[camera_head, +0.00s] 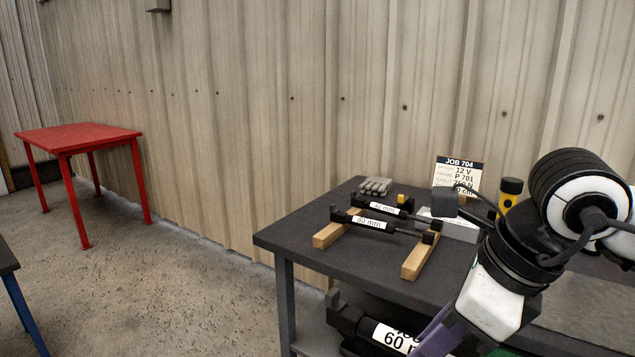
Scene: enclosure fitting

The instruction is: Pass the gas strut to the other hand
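A black gas strut with a white label reading 60 (394,338) is large at the bottom edge, in front of the bench; its lower part is cut off. My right arm comes in from the right and ends beside this strut at a purple part (438,336). The fingers of my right gripper cannot be made out, so its grip on the strut is unclear. Two more black struts with white labels, a front one (370,222) and a rear one (384,208), lie across wooden blocks on the bench. My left gripper is not in view.
The dark bench (300,238) carries a job card (458,174), grey pieces (375,186), a dark box (445,201) and a yellow-and-black cylinder (510,192). Wooden blocks (420,260) support the struts. A red table (78,137) stands far left. The floor between is clear.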

